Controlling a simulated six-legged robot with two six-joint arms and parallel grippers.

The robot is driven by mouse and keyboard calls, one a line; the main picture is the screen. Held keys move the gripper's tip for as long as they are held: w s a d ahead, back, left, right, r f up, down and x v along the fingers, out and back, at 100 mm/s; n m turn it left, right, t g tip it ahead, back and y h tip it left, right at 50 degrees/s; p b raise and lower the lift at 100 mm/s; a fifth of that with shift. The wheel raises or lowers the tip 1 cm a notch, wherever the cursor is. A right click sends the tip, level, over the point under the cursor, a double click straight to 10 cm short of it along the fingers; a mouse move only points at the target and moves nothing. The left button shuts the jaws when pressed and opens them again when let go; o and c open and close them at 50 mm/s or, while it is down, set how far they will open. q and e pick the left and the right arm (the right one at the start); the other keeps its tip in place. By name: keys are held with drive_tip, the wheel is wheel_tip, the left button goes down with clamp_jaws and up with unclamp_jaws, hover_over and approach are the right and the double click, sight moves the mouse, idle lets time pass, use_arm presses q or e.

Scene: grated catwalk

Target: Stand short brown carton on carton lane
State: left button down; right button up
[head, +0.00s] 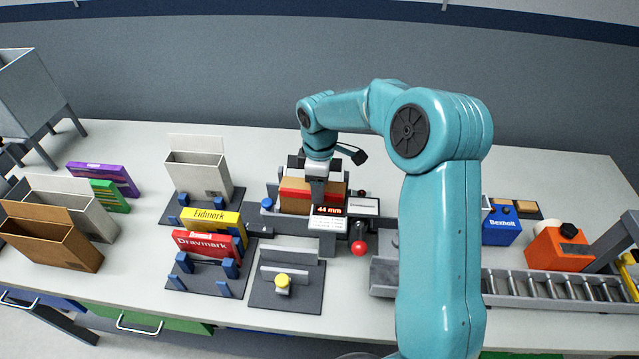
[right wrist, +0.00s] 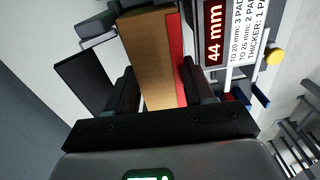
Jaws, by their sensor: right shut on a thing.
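A brown carton with a red band (head: 297,208) sits in the gauge station at the middle of the table. My right gripper (head: 318,188) reaches down on it from above. In the right wrist view the brown carton (right wrist: 152,60), with a red strip along one side, lies between the two fingers (right wrist: 160,92), which are shut on it. Its lower end is hidden. Another brown carton (head: 50,240), open-topped, stands at the far left. I cannot tell which surface is the carton lane; a roller conveyor (head: 550,288) lies at the right. My left gripper is not in view.
A display (head: 329,211) reads 44 mm. Pale open cartons (head: 198,175) stand left, near yellow (head: 213,220) and red (head: 206,244) boxes in blue-pegged holders. A red-knobbed lever (head: 359,248) is close by. An orange device (head: 560,248) stands right. My right arm hides some table.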

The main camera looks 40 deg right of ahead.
drive_tip(key=o, duration=1.1)
wheel_tip(320, 180, up, 16)
drive_tip(key=shift+r+b, duration=0.1)
drive_tip(key=shift+b, duration=0.4)
